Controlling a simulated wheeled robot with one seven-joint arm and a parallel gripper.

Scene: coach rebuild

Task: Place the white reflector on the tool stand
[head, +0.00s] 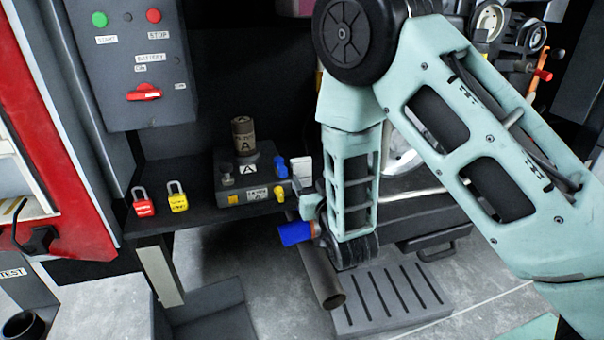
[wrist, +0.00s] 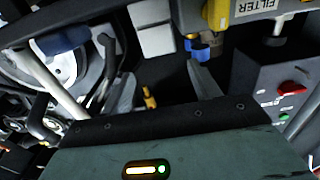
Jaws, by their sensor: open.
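A small white block (head: 302,168), which may be the white reflector, stands at the right end of the dark shelf, partly beside my arm. A white block (wrist: 153,30) shows beyond the fingers at the top of the wrist view. My gripper (wrist: 163,88) is open, with its two fingers apart and nothing between them.
A red padlock (head: 143,203) and a yellow padlock (head: 178,197) stand on the shelf's left. A control panel (head: 135,65) hangs above. A large round white part (wrist: 62,65) is at left.

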